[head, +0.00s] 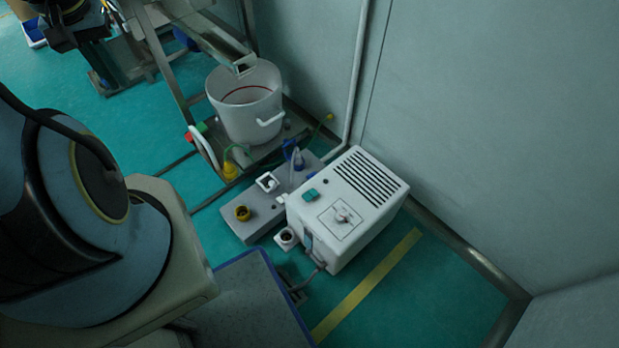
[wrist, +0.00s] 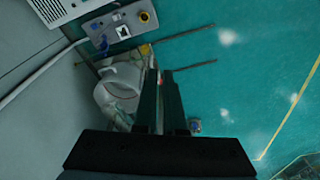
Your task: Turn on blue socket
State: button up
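A grey socket board (head: 262,222) lies on the floor in the head view, partly hidden by a white vented box. It carries a yellow socket (head: 242,213), a white socket (head: 267,182) and a blue fitting (head: 297,160) at its far end. In the wrist view the board (wrist: 112,20) is at the top, with the blue fitting (wrist: 103,43) at its left. It is too small to tell whether this is switched on. My gripper (wrist: 161,72) points towards the floor near the pot, its two dark fingers apart with a narrow empty gap. It is well short of the board.
The white vented box (head: 375,195) stands beside the board, near the wall. A white pot (head: 240,118) sits on a metal frame behind the board; it also shows in the wrist view (wrist: 110,95). The teal floor at the wrist view's right is mostly clear.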

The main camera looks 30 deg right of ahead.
aim_at(312, 175)
jog(key=w+d+f+m+b, duration=0.1)
jog(key=w+d+f+b, duration=0.1)
jog(key=f, duration=0.3)
jog(key=w+d+f+m+b, duration=0.1)
jog(key=w+d+f+b, duration=0.1)
jog(key=d+f+b, duration=0.1)
jog(key=w+d+f+m+b, duration=0.2)
jog(key=f+b, duration=0.3)
jog(key=f, duration=0.3)
jog(key=shift+w+d+f+h, duration=0.1)
jog(key=shift+d+h, duration=0.15)
jog(key=shift+h, duration=0.15)
grip_shut()
jog(key=d+f+m+h+b, duration=0.1)
jog(key=d+f+m+b, duration=0.2)
jog(key=d+f+b, duration=0.7)
jog(key=w+d+f+m+h+b, duration=0.1)
jog(key=d+f+b, duration=0.8)
jog(key=f, duration=1.1)
jog(key=d+f+m+h+b, duration=0.3)
jog(key=d+f+m+b, duration=0.2)
jog(key=d+f+b, duration=0.5)
notch_tip(312, 175, down, 6)
jog(key=shift+w+d+r+g+b, duration=0.15)
jog(key=shift+d+g+b, duration=0.15)
jog(key=shift+d, duration=0.75)
